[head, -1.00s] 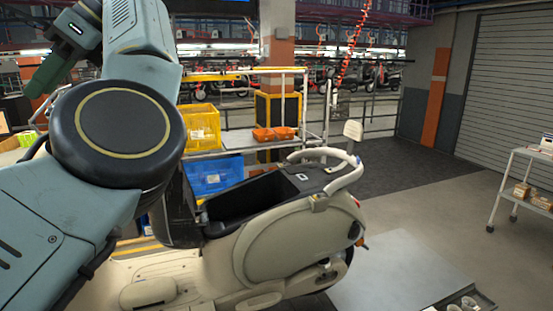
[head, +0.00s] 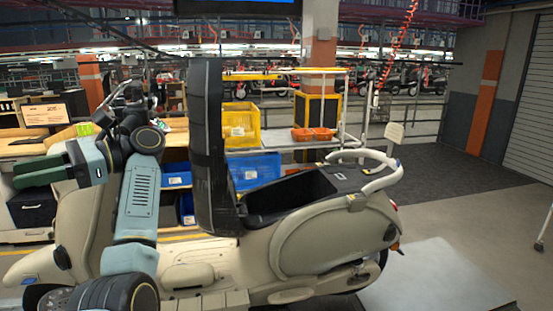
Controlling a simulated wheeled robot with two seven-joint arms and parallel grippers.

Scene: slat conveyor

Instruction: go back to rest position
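My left arm is bent in front of the cream scooter (head: 330,235). My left gripper (head: 38,171), with green fingers, points left beside the scooter's front end. Its two fingers lie close together in this view, and I cannot tell whether a gap is between them. I see nothing held in it. The scooter's black seat (head: 208,150) stands upright, and the storage space (head: 290,195) under it is uncovered. My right gripper is not in view.
Dark floor (head: 450,165) at the right is clear.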

